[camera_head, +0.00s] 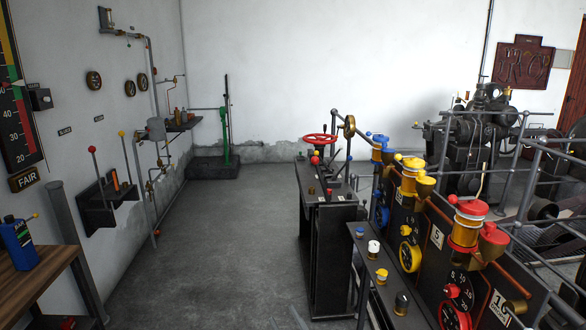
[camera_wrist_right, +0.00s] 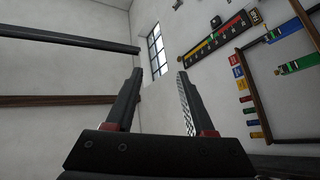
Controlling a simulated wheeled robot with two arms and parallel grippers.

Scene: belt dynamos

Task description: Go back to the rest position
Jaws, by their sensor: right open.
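My right gripper (camera_wrist_right: 160,74) shows clearly in the right wrist view. Its two dark fingers stand apart with nothing between them, so it is open and empty. Behind the fingers are only white wall, a window and wall-mounted boards, and the fingers touch nothing there. My left gripper is not in view.
Consoles with a red-capped unit (camera_head: 469,221), a yellow-capped unit (camera_head: 410,170) and a red handwheel (camera_head: 319,138) stand at right. A wooden table (camera_head: 40,285) with a blue can (camera_head: 18,243) is at left, near wall levers (camera_head: 97,165). Grey floor (camera_head: 225,230) between is clear.

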